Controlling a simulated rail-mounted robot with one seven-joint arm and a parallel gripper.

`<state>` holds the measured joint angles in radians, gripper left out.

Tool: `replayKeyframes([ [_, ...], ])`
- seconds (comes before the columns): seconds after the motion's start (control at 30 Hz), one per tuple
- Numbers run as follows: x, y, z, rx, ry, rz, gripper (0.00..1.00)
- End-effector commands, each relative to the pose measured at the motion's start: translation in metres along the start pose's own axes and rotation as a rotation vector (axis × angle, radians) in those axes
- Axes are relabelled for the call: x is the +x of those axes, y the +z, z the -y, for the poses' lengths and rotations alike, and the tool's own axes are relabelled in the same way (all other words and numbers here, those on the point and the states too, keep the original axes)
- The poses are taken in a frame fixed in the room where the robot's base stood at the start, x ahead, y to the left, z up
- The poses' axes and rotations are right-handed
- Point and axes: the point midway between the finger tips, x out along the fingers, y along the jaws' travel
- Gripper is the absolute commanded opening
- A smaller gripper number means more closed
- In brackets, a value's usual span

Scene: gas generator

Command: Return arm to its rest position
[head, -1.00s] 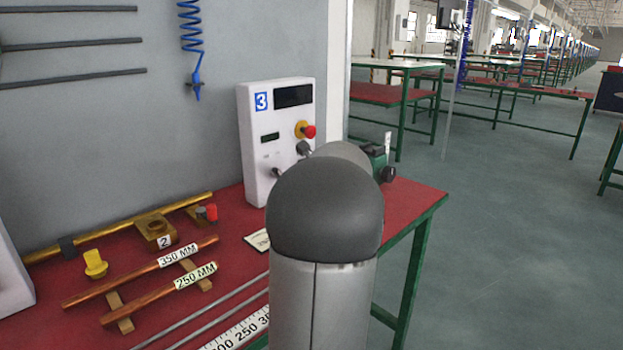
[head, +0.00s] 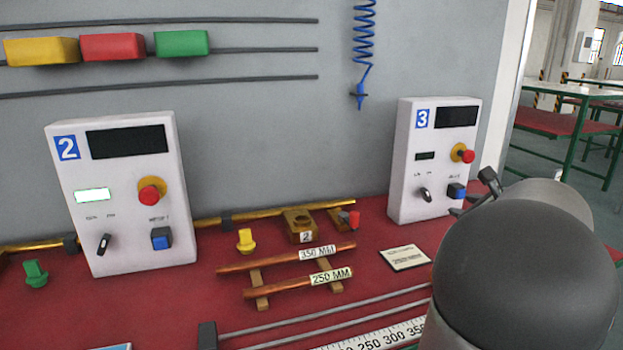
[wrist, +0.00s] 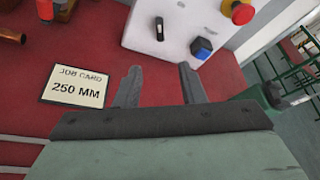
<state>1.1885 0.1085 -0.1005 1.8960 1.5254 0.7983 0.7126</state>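My gripper (wrist: 160,88) shows in the wrist view with its two dark fingers apart and nothing between them. It is over the red bench top, in front of control box 3 and to the right of the job card (wrist: 75,85) marked 250 MM. In the head view my gripper (head: 472,195) is partly hidden behind my large dark arm link at the right. Its fingertips show close to the front of control box 3 (head: 433,150); I cannot tell whether they touch it.
Control box 2 (head: 125,195) stands at the left. Copper tubes marked 350 MM (head: 285,258) and 250 MM (head: 298,284) lie on wooden supports. A yellow valve handle (head: 245,240) and a green one (head: 35,273) stand on the bench. A blue coiled hose (head: 363,45) hangs above.

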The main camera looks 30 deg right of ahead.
Motion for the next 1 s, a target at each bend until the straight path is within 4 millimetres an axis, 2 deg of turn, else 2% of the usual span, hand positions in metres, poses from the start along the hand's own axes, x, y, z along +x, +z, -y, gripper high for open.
replayKeyframes([
  [0.17, 0.002, 0.005, -0.005, -0.014, 0.015, 0.001, 0.36],
  [0.27, 0.007, 0.023, -0.029, -0.081, 0.084, 0.007, 0.36],
  [0.37, 0.013, 0.055, -0.079, -0.224, 0.218, 0.022, 0.36],
  [0.47, 0.009, 0.091, -0.147, -0.432, 0.4, 0.056, 0.36],
  [0.5, 0.004, 0.103, -0.175, -0.523, 0.475, 0.075, 0.36],
  [0.57, -0.007, 0.119, -0.217, -0.669, 0.589, 0.11, 0.36],
  [0.6, -0.018, 0.129, -0.244, -0.772, 0.664, 0.138, 0.36],
  [0.67, -0.039, 0.14, -0.285, -0.937, 0.781, 0.19, 0.36],
  [0.7, -0.055, 0.146, -0.31, -1.055, 0.86, 0.231, 0.36],
  [0.77, -0.084, 0.152, -0.346, -1.248, 0.979, 0.303, 0.36],
  [0.8, -0.107, 0.153, -0.367, -1.389, 1.059, 0.361, 0.36],
  [0.9, -0.163, 0.147, -0.406, -1.751, 1.242, 0.522, 0.36],
  [1.0, -0.205, 0.135, -0.422, -2.063, 1.369, 0.673, 0.36],
])
